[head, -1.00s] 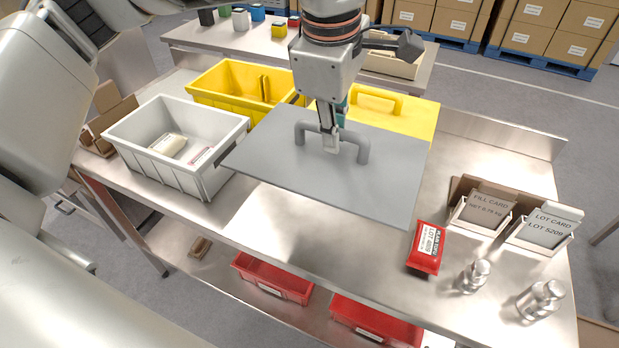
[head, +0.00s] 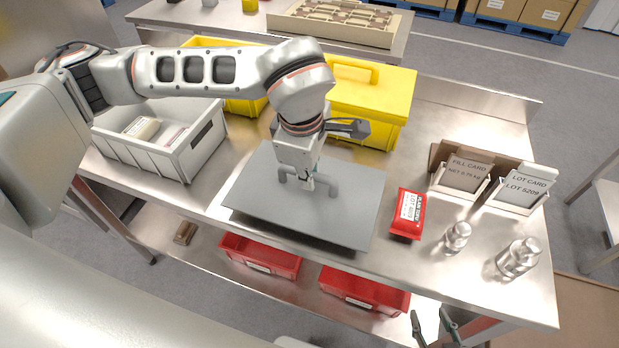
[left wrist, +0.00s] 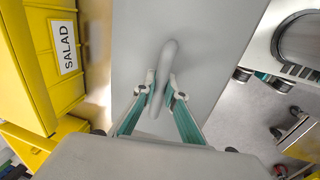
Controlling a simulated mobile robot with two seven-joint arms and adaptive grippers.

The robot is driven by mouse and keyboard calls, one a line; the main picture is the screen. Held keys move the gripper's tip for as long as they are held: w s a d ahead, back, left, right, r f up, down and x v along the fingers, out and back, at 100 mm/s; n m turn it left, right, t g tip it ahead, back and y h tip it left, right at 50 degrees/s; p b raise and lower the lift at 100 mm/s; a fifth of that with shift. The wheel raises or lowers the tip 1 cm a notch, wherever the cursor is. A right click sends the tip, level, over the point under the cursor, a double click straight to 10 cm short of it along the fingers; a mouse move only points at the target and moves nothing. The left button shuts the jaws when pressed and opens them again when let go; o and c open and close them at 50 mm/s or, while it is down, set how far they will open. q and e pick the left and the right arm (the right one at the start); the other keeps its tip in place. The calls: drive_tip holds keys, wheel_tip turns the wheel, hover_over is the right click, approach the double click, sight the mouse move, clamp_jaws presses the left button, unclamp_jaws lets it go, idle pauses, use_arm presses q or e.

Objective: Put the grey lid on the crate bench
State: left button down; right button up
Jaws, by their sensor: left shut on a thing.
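The grey lid (head: 345,210) is a flat plate with a grey bar handle (head: 323,188). It is low over the front middle of the steel crate bench (head: 470,120), roughly level; I cannot tell if it touches the top. My left gripper (head: 308,184) is shut on the handle from above. In the left wrist view the fingers (left wrist: 160,92) sit either side of the handle (left wrist: 163,70), with the lid (left wrist: 205,30) behind. My right gripper (head: 435,328) shows at the bottom edge of the head view, fingers apart and empty, in front of the bench.
A grey crate (head: 180,157) stands left of the lid. Behind are an open yellow crate (head: 245,107) and a yellow-lidded one (head: 395,90). To the right are a red packet (head: 408,213), card holders (head: 463,172) and metal weights (head: 519,257). Red bins (head: 262,258) sit below.

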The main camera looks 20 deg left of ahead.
sight(305, 197)
use_arm(q)
drive_tip(key=shift+f, duration=0.75)
drive_tip(key=shift+f, duration=0.1)
drive_tip(key=c, duration=2.1)
unclamp_jaws()
drive_tip(key=shift+f, duration=0.1)
drive_tip(key=shift+s+r, duration=0.4)
drive_tip(key=shift+r, duration=1.65)
drive_tip(key=shift+s+r, duration=0.4)
drive_tip(key=shift+r, duration=1.6)
drive_tip(key=shift+s+r, duration=0.4)
drive_tip(key=shift+r, duration=1.65)
